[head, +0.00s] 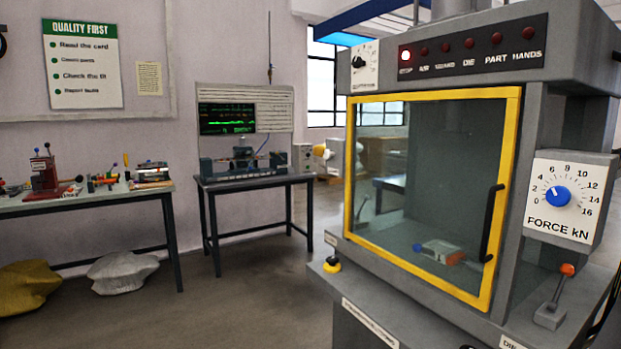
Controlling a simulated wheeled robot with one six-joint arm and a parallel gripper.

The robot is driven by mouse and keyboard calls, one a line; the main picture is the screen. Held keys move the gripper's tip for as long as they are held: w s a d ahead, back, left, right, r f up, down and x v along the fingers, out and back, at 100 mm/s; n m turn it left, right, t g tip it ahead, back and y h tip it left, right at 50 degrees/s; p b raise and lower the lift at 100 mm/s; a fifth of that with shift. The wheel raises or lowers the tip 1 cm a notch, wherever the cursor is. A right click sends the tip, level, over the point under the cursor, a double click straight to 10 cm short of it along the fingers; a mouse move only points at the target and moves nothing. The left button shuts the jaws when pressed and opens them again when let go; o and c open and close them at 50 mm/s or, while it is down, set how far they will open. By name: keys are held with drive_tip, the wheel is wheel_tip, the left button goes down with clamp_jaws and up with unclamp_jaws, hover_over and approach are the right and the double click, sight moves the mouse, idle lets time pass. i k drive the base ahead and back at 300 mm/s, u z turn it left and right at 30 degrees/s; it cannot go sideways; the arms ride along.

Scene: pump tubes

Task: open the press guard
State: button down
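The press guard (436,187) is a clear pane in a yellow frame on the front of the grey press (538,110). It appears closed, covering the press opening. Its black handle (491,223) stands upright near the right side of the frame. Through the pane I see a small grey and orange part (440,252) on the press bed. My gripper is not in the head view.
A force dial (557,196) and an orange-knobbed lever (555,297) are at the press's right. A yellow-and-black button (332,264) sits at its left front. Two benches (85,200) (255,182) line the back wall. Sacks (122,270) lie on the floor; the middle floor is clear.

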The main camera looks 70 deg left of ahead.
sight(514, 94)
drive_tip(key=u, duration=1.55)
drive_tip(key=k, duration=0.5)
drive_tip(key=z, duration=1)
drive_tip(key=i, duration=0.9)
drive_tip(key=u, duration=0.85)
drive_tip(key=i, duration=0.5)
drive_tip(key=u, duration=0.4)
